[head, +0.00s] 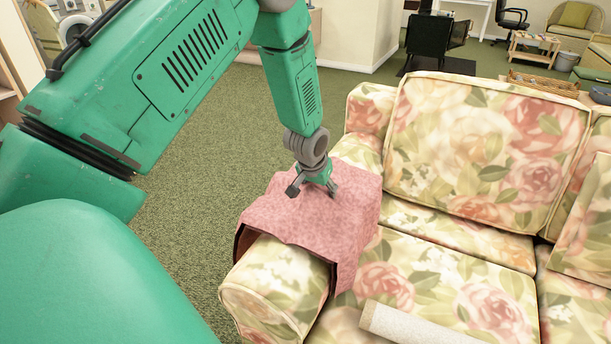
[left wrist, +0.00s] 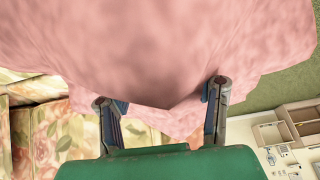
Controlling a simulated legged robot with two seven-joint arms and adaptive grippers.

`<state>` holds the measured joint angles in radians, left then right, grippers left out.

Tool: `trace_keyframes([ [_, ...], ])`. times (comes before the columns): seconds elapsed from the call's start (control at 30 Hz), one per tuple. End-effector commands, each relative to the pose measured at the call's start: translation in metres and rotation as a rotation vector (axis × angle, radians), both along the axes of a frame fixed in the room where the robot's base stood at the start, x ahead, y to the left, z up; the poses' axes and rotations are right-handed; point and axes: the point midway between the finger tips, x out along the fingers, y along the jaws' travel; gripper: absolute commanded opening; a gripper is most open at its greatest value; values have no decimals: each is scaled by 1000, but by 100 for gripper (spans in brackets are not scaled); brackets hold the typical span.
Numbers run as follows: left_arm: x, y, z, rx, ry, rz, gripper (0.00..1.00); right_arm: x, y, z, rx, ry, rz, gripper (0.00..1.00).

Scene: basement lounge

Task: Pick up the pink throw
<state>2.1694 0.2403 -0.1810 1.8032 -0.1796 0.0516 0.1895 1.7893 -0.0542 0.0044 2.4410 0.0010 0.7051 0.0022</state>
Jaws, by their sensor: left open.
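The pink throw (head: 310,222) lies draped over the near arm of the floral sofa (head: 272,290), hanging down on both sides. My left gripper (head: 313,190) is over the top of the throw in the head view, its fingers apart. In the left wrist view the throw (left wrist: 165,50) fills the upper part, and the two fingers of my left gripper (left wrist: 162,100) are spread with a fold or edge of the throw close to and between them. I cannot tell whether the fingers touch the cloth. My right gripper is not in view.
A pale rolled item (head: 415,325) lies on the sofa seat at the lower edge. The sofa back cushion (head: 485,150) rises to the right. Green carpet (head: 190,210) is open to the left of the sofa.

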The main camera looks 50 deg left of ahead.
Motion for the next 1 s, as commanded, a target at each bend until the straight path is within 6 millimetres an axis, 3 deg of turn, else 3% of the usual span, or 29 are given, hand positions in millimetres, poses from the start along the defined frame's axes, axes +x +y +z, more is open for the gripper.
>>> trace_keyframes([
  [0.3,-1,6,-6,-8,2,2,50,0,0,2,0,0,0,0],
  [0.33,-1,6,-6,-8,1,2,43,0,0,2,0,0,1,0],
  [0.4,-1,5,-5,-7,1,3,19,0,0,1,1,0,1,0],
  [0.47,-1,4,-5,-6,2,2,0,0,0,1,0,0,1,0],
  [1.0,-1,4,-4,-6,2,2,0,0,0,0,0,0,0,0],
])
